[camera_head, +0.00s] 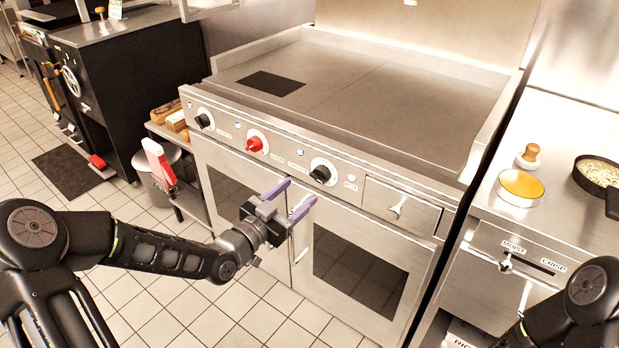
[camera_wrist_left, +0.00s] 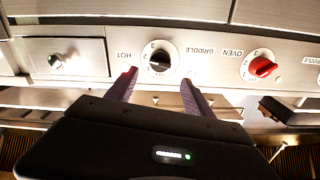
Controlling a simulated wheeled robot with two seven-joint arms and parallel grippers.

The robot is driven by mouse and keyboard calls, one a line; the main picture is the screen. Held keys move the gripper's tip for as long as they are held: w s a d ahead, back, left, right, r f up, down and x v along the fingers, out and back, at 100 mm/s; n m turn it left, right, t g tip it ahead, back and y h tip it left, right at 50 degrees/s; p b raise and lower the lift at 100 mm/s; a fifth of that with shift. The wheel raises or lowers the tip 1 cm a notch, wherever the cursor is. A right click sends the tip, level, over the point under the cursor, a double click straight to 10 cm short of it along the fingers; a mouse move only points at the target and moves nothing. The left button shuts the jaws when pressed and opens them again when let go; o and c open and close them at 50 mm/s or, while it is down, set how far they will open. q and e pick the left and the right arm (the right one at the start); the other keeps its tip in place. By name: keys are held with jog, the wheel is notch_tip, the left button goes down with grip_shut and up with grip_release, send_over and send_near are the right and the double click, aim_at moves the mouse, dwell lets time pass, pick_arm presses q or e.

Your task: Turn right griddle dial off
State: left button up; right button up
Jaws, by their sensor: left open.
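The right griddle dial is a black knob on a white round plate (camera_head: 321,173), right of the red knob on the range's front panel. It also shows in the left wrist view (camera_wrist_left: 160,61), its grip bar lying nearly level there. My left gripper (camera_head: 290,198) has two purple fingers, open and empty, in front of and a little below the dial. In the left wrist view the fingertips (camera_wrist_left: 158,78) lie on either side of the black knob, apart from it. My right gripper is not visible; only part of that arm shows at the lower right.
A red knob (camera_head: 256,142) and another black knob (camera_head: 204,121) sit further left on the panel. A drawer with a handle (camera_head: 398,207) is to the right. The flat griddle (camera_head: 380,90) lies above. A counter with a pan (camera_head: 598,173) stands at the right.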

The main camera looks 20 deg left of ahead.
aim_at(316, 178)
pick_arm(q)
jog(key=shift+x, duration=3.95)
jog(key=shift+c, duration=0.4)
grip_shut()
